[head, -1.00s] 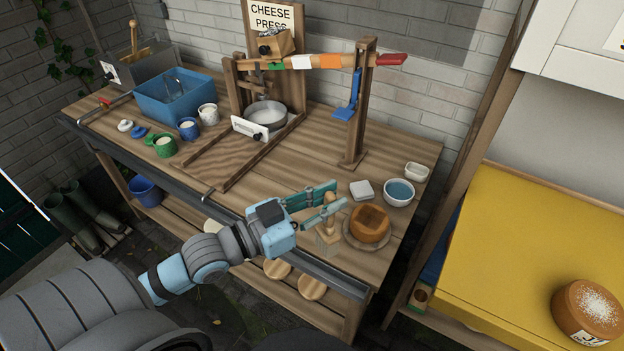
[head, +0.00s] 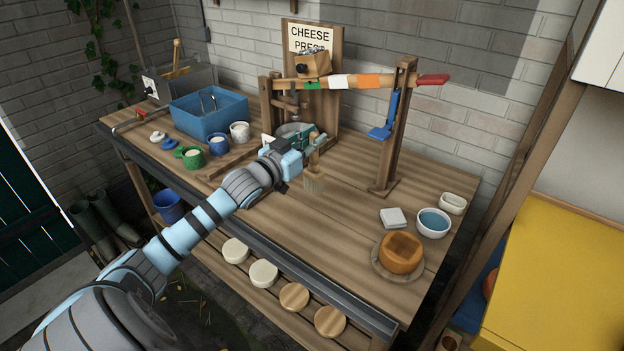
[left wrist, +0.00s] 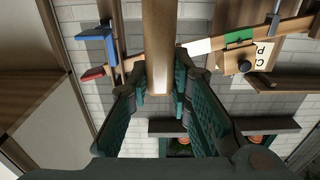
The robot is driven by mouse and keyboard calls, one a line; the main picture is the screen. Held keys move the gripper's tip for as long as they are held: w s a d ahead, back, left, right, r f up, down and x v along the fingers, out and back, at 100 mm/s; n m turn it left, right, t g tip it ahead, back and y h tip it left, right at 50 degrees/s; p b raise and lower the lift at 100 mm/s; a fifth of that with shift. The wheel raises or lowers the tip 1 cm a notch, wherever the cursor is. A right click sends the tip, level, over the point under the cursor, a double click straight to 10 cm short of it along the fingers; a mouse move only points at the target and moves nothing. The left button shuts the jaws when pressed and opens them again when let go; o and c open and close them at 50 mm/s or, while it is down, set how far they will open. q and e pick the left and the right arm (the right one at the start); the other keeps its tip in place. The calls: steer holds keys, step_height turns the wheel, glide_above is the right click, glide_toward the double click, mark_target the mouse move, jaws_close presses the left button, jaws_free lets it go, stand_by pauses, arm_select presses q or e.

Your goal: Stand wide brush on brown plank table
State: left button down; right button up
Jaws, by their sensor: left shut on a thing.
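The wide brush (head: 314,183) hangs upright from my left gripper (head: 308,148), its pale bristles pointing down and its wooden handle up. The gripper is shut on the handle. In the left wrist view the handle (left wrist: 158,45) runs between the two teal fingers (left wrist: 160,92). The brush is over the middle of the brown plank table (head: 345,235), in front of the cheese press. I cannot tell whether the bristles touch the planks. My right gripper is in neither view.
The cheese press (head: 397,120) stands behind, its post to the right of the brush. A blue tub (head: 208,118) and small cups are at the left. An orange cheese on a plate (head: 401,252), a white block (head: 393,218) and bowls (head: 433,223) are at the right. The planks between are clear.

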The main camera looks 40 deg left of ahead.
mark_target(312, 169)
arm_select(q)
step_height(312, 169, down, 9)
steer(key=b, duration=0.3)
steer(key=shift+r, duration=0.1)
steer(key=c, duration=1.5)
jaws_free()
steer(key=shift+o, duration=0.2)
steer(key=shift+r, duration=0.15)
